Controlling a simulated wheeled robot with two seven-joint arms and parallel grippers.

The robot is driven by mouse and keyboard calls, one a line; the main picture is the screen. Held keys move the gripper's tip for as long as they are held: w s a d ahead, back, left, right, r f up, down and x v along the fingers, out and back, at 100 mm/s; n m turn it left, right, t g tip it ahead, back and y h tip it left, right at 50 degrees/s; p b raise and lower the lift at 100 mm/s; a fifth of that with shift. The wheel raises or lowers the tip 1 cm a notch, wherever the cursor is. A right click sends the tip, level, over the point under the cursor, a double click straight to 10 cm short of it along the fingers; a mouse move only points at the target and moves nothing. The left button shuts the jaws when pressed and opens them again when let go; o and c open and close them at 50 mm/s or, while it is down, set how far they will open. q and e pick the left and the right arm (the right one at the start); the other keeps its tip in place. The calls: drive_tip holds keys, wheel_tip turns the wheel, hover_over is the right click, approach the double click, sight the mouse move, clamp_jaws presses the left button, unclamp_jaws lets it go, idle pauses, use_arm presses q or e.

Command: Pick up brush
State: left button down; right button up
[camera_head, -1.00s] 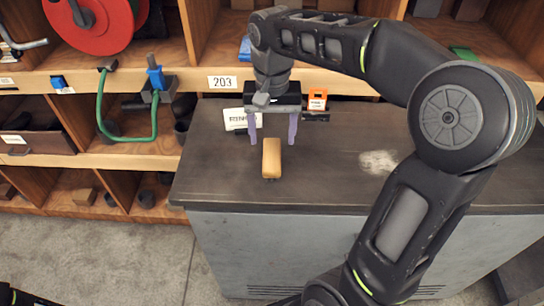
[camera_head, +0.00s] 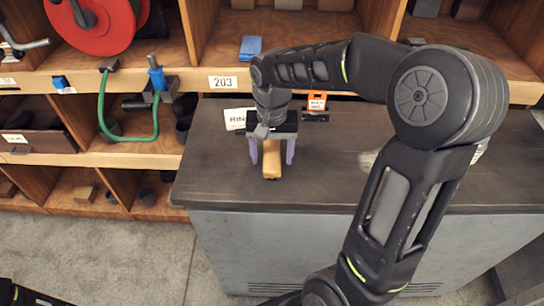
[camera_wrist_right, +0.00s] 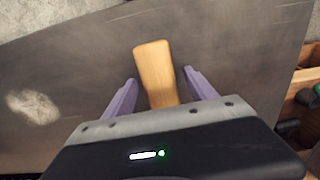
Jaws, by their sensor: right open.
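The brush (camera_head: 271,165) lies on the dark cabinet top (camera_head: 335,185), and its tan wooden part shows in the head view. My right gripper (camera_head: 271,160) is open above it, with its purple fingers on either side of the brush. In the right wrist view, the tan brush (camera_wrist_right: 156,70) sits between the open fingers of the right gripper (camera_wrist_right: 158,85), apart from both.
A white sign (camera_head: 236,119) and an orange tag (camera_head: 317,101) stand at the back edge. The cabinet top's front is clear.

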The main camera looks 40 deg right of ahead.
idle(0.6)
clamp_jaws()
idle(0.5)
